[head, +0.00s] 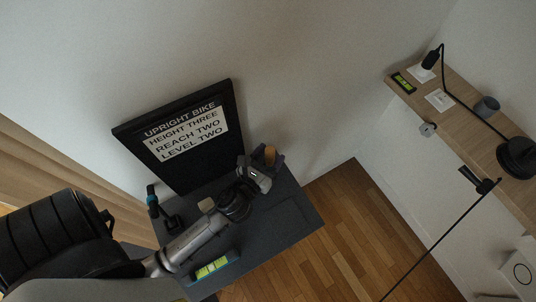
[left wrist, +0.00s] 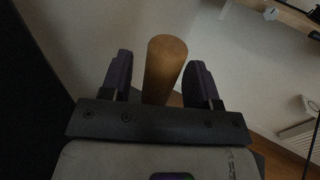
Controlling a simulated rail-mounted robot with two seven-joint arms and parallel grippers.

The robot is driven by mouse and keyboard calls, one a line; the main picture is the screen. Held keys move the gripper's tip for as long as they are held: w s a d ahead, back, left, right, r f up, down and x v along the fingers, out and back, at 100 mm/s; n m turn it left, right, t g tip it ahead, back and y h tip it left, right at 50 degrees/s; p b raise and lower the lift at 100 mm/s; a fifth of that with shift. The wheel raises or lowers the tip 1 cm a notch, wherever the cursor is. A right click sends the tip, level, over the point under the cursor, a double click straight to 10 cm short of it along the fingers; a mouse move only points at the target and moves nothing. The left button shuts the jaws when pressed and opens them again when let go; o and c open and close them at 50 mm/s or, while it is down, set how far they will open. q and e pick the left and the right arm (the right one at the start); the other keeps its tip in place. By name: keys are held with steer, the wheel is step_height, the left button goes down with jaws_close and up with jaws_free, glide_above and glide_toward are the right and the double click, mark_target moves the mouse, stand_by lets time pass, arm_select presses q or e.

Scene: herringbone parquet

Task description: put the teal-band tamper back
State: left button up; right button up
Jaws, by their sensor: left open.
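My left gripper (head: 264,160) is open over the far right part of a dark cabinet top (head: 290,220). A wooden cylinder (head: 270,154) is between its fingers. In the left wrist view, this wooden cylinder (left wrist: 164,66) stands between the two purple-dark fingers, with gaps showing on both sides. Its lower end is hidden behind the gripper body, and I see no teal band on it. A dark upright piece with a teal band (head: 152,197) stands at the left end of the cabinet top, apart from the gripper. My right gripper is not in view.
A black-framed sign (head: 186,135) leans at the back of the cabinet. A teal-edged device with a green display (head: 212,267) lies near its front. Parquet floor is clear between.

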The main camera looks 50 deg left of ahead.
arm_select(q)
steer(key=shift+r, duration=0.25)
steer(key=shift+s+f, duration=0.15)
steer(key=shift+s, duration=0.2)
steer(key=b+v, duration=0.2)
steer(key=v, duration=0.9)
steer(key=shift+s+d, duration=0.1)
steer(key=shift+s, duration=0.05)
